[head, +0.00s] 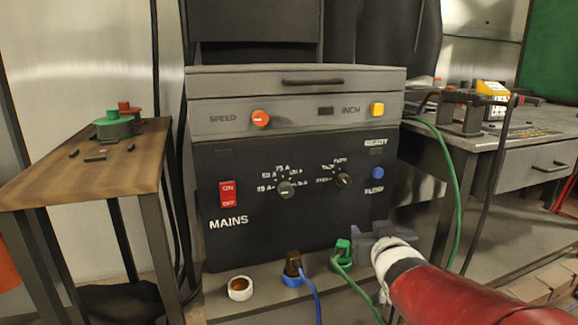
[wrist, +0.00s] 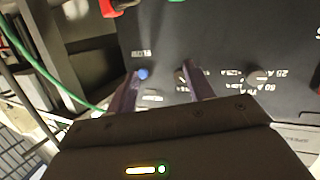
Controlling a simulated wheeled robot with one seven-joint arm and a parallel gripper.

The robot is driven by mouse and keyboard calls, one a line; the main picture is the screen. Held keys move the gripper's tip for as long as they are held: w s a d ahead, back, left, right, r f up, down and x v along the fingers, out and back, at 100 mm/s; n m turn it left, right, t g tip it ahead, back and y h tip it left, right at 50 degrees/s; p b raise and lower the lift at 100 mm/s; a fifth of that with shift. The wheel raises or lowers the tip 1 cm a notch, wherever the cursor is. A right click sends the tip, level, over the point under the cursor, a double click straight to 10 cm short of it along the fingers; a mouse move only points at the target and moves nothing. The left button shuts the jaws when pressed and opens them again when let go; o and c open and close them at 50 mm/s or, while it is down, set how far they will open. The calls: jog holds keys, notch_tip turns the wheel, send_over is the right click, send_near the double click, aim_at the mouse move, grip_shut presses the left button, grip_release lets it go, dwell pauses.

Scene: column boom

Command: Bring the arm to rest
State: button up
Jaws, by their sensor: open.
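My arm, red with a white band, reaches in from the lower right of the head view. My gripper (head: 362,238) is in front of the lower right of the black machine panel (head: 265,232), close to a green plug (head: 343,250). In the wrist view my gripper (wrist: 160,69) shows two purple fingers spread apart with nothing between them but the panel behind. That view looks at the panel upside down, with the blue button (wrist: 143,74) by one fingertip and a selector knob (wrist: 181,76) by the other. I cannot tell the exact gap to the panel.
A blue-based plug (head: 292,268) and a white socket (head: 240,288) are on the ledge, with blue and green cables hanging. A wooden table (head: 50,185) with green and red parts stands left. A grey bench (head: 480,148) stands right, with a green cable (head: 457,190) alongside.

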jog(key=s+a+f+g+p, duration=0.1)
jog(key=s+g, duration=0.2)
jog(key=s, duration=0.5)
jog(key=s+a+f+g, duration=0.1)
jog(key=s+f+g, duration=0.1)
jog(key=s, duration=0.6)
jog(key=s+a+f+g+p, duration=0.1)
jog(key=s+g, duration=0.3)
jog(key=s, duration=0.4)
jog(key=shift+s+f+m+g+y+p, duration=0.2)
jog(key=shift+f+m+g+y+p, duration=0.15)
jog(key=shift+f, duration=0.4)
jog(key=shift+w, duration=0.1)
